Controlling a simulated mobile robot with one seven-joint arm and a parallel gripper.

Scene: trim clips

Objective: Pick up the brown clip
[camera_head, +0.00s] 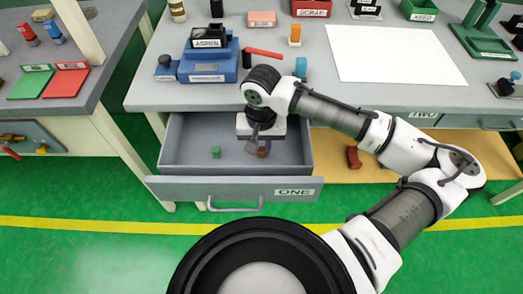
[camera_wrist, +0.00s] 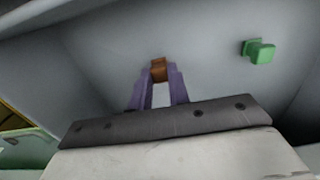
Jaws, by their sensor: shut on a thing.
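The brown clip (camera_wrist: 158,69) is between the fingertips of my gripper (camera_wrist: 160,76) in the wrist view. My gripper is shut on it. In the head view my gripper (camera_head: 258,146) reaches down into the open drawer marked ONE (camera_head: 185,188), and the brown clip (camera_head: 262,152) shows small beside the fingers. I cannot tell whether the clip touches the drawer floor. Part of the clip is hidden by the fingers.
A green clip (camera_head: 216,152) lies in the same drawer, left of my gripper; it also shows in the wrist view (camera_wrist: 259,51). The drawer walls surround my gripper. A blue block stand (camera_head: 209,65) and a white sheet (camera_head: 393,54) are on the worktop above. A red-brown piece (camera_head: 354,158) lies right of the drawer.

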